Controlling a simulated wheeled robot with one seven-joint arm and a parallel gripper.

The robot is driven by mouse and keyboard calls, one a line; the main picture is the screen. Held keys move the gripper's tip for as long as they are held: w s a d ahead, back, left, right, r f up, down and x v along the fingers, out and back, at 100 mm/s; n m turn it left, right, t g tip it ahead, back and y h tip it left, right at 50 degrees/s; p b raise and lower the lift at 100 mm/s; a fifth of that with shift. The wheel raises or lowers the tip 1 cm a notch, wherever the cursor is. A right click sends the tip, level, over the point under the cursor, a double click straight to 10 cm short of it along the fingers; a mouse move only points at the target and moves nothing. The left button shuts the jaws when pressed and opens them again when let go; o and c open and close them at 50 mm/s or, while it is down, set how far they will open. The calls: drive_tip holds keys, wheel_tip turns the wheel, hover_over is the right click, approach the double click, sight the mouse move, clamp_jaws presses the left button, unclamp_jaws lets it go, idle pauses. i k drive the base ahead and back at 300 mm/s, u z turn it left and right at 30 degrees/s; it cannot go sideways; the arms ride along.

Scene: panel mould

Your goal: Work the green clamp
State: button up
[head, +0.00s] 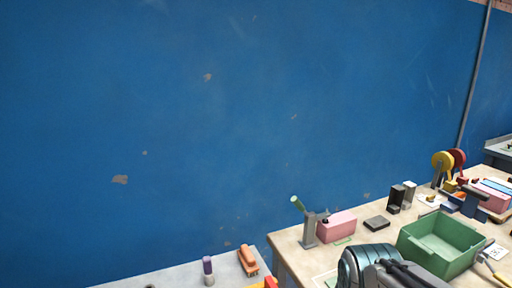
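A clamp with a green handle (297,203) stands at the left end of the wooden table in the head view. Its grey upright body (309,231) is beside a pink block (336,227). The green handle sticks up and leans to the left. Whether the clamp holds anything cannot be made out. Part of my arm shows at the bottom edge, in front of the table. My gripper's fingers are not in view.
A green open bin (440,242) stands on the table right of my arm. Dark blocks (395,198), a flat dark block (377,222) and yellow and red discs (443,160) are farther back. A grey bench (180,277) at lower left bears an orange item (248,261) and a purple-topped cylinder (207,265).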

sight(295, 200)
drive_tip(key=u, duration=0.05)
drive_tip(key=k, duration=1.1)
drive_tip(key=z, duration=0.85)
drive_tip(key=i, duration=1.3)
drive_tip(key=u, duration=0.8)
